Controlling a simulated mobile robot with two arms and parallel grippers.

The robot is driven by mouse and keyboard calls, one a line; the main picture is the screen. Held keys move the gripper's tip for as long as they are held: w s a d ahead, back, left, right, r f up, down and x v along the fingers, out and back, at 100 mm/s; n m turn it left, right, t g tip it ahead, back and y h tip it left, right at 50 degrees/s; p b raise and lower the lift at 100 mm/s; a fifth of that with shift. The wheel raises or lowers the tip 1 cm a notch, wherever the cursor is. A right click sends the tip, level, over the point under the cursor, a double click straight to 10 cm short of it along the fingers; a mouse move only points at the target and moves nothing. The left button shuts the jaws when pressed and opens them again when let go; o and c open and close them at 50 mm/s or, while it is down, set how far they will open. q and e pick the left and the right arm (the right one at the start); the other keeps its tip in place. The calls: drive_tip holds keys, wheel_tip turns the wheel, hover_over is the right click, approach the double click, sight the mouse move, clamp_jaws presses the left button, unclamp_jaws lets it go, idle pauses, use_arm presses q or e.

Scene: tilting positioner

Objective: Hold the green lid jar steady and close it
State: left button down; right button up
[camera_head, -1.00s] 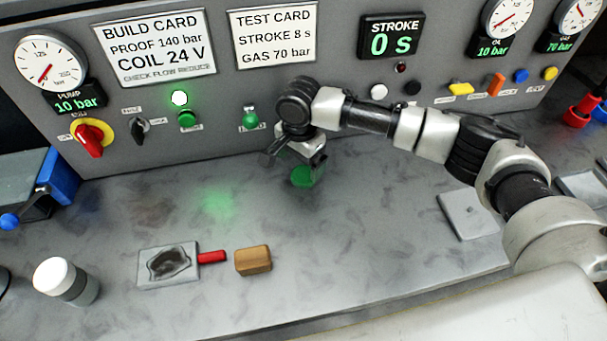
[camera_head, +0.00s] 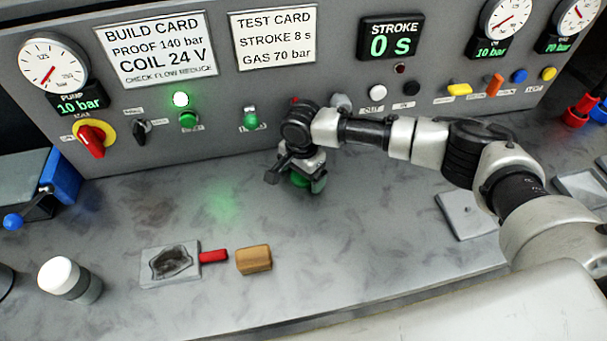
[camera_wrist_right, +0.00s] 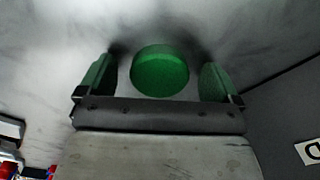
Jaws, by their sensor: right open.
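The green lid (camera_head: 299,181) shows under my right gripper near the panel's foot, mostly covered by it. In the right wrist view the round green lid (camera_wrist_right: 160,71) lies between the two fingers, with a gap on each side. A jar body under the lid cannot be made out. My right gripper (camera_head: 296,179) is open, pointing down with its fingers on either side of the lid; both fingers also look green in the right wrist view. My left gripper is not in view.
The grey control panel (camera_head: 330,85) stands close behind the right gripper. A white-capped container (camera_head: 62,274), a grey plate with a dark patch (camera_head: 170,264), a red piece (camera_head: 214,256) and a tan block (camera_head: 254,259) are at the front left. The middle of the bench is mostly clear.

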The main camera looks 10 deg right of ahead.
drive_tip(key=c, duration=1)
drive_tip(key=shift+r, duration=0.1)
drive_tip(key=shift+r, duration=0.6)
wheel_tip(320, 180, up, 3)
drive_tip(key=shift+w+f+b, duration=0.1)
drive_tip(key=shift+b, duration=0.3)
drive_tip(key=s+r, duration=0.2)
drive_tip(key=s, duration=0.2)
drive_tip(key=s+r, duration=0.2)
drive_tip(key=s, duration=0.2)
drive_tip(key=s+r, duration=0.2)
drive_tip(key=s, duration=0.1)
drive_tip(key=shift+s+d+r, duration=0.3)
drive_tip(key=shift+s+r, duration=0.1)
